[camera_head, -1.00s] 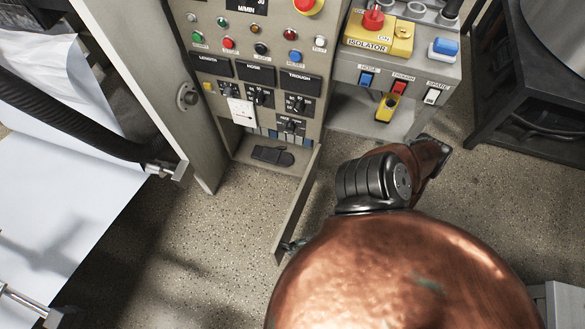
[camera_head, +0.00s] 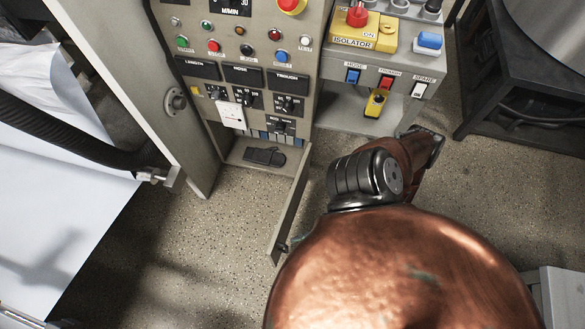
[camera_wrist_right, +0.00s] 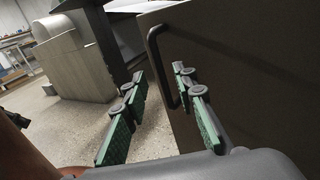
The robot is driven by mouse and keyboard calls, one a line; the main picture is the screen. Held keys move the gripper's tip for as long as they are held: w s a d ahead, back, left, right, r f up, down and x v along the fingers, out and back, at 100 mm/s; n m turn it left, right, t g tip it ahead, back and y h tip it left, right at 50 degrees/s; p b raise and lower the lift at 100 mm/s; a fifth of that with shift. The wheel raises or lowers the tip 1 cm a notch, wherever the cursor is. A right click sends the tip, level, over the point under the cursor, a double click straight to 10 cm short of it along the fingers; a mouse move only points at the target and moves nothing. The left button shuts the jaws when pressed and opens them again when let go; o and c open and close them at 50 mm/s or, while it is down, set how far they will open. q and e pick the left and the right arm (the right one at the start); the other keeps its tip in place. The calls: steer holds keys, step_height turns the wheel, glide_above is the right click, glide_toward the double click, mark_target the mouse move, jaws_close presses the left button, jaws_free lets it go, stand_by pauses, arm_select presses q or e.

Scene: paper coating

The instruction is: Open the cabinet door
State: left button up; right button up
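The grey cabinet door (camera_head: 291,205) stands open below the control panel in the head view, seen almost edge-on. Its outer face fills the right of the right wrist view (camera_wrist_right: 260,80), with a black bar handle (camera_wrist_right: 154,58). My right gripper (camera_wrist_right: 163,108) is open, with green-padded fingers apart on either side of the handle's lower part. I cannot tell whether they touch it. In the head view, my copper arm hides most of this gripper; only a small greenish bit shows near the door's lower end. My left gripper is not in view.
The control cabinet (camera_head: 250,60) has buttons and switches. A dark flat object (camera_head: 265,156) lies in its open bottom. A yellow isolator box (camera_head: 366,30) sits at right, and a black-framed machine (camera_head: 520,85) stands farther right. A black hose (camera_head: 75,142) runs at left. Speckled floor (camera_head: 200,235) is clear before the door.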

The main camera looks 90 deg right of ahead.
steer(key=v, duration=0.8)
steer(key=shift+s, duration=0.35)
steer(key=shift+d, duration=0.1)
